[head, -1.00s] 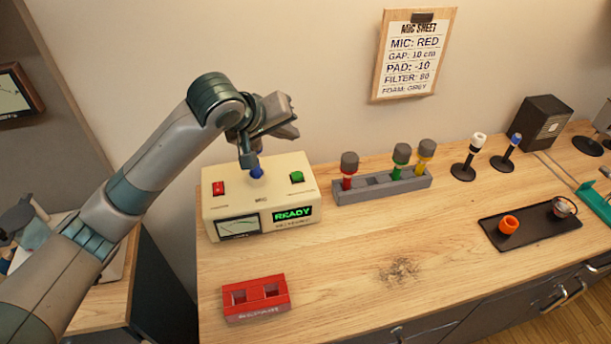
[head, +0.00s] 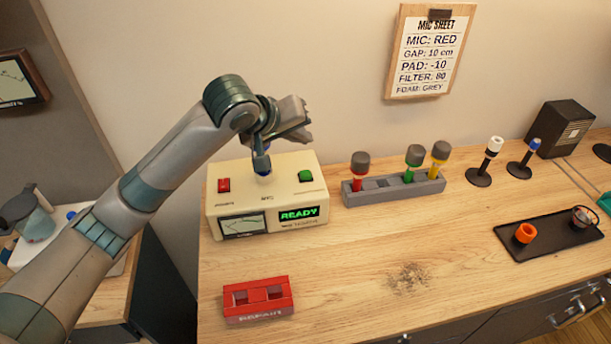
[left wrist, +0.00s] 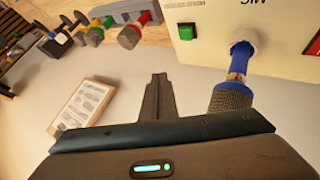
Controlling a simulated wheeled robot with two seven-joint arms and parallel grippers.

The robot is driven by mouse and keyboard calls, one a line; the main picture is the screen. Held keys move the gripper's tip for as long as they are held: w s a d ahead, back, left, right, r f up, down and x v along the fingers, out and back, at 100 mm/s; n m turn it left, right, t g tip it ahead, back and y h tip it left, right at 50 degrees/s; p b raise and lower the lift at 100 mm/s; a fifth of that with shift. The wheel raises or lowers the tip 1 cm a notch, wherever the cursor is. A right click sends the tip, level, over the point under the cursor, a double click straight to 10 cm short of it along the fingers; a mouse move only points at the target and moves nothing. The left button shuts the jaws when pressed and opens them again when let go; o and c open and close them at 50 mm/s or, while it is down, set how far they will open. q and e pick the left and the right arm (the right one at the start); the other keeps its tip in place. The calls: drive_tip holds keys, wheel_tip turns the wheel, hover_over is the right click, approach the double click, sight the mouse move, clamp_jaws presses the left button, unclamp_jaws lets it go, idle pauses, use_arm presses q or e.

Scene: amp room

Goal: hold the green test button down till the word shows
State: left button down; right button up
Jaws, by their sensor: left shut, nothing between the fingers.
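The cream test box (head: 267,198) stands at the left of the bench. Its green button (head: 306,176) is on the top right, and shows in the left wrist view (left wrist: 186,31). Its display (head: 299,214) reads READY in green. A blue microphone with a grey mesh head (left wrist: 232,92) stands in the box's MIC socket, partly hidden by my arm in the head view. My left gripper (head: 303,122) is shut and empty, above and behind the box, beside the microphone and apart from the green button. My right gripper is not in view.
A red switch (head: 224,185) is on the box's top left. A grey rack (head: 394,187) holds several microphones to the right. A red REPAIR holder (head: 258,302) sits in front. A dark tray (head: 550,240) is at the right. The bench middle is clear apart from a dusty patch.

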use_arm(q)
drive_tip(key=b, duration=0.5)
hover_over(302, 176)
wheel_tip(302, 176, down, 5)
drive_tip(key=shift+r, duration=0.1)
drive_tip(key=shift+f, duration=1.3)
drive_tip(key=shift+f, duration=0.1)
idle(0.6)
drive_tip(key=shift+f+p, duration=0.25)
drive_tip(key=shift+p, duration=0.15)
